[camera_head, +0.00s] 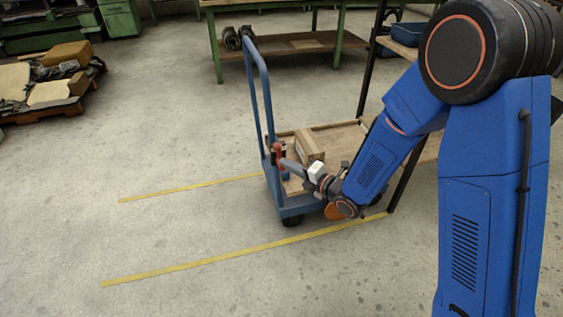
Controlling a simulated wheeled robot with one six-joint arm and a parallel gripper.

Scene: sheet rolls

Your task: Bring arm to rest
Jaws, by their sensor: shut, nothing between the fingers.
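My blue arm reaches down from the upper right, bent at a large black joint with an orange ring. Its end, my gripper (284,162), points left, low over the near side of the blue cart (290,205). The gripper is shut and empty. A small red thing (279,151) shows right at its tip; I cannot tell whether they touch. A cardboard box (308,146) stands on the cart's wooden deck (340,137), just behind the wrist. My forearm hides part of the deck.
The cart's tall handle (263,85) rises at its left end. A shelf rack with dark posts (371,60) stands right behind my arm. A green workbench (217,45) is at the back, a loaded pallet (45,110) at the left. Floor between the yellow lines (235,256) is clear left of the cart.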

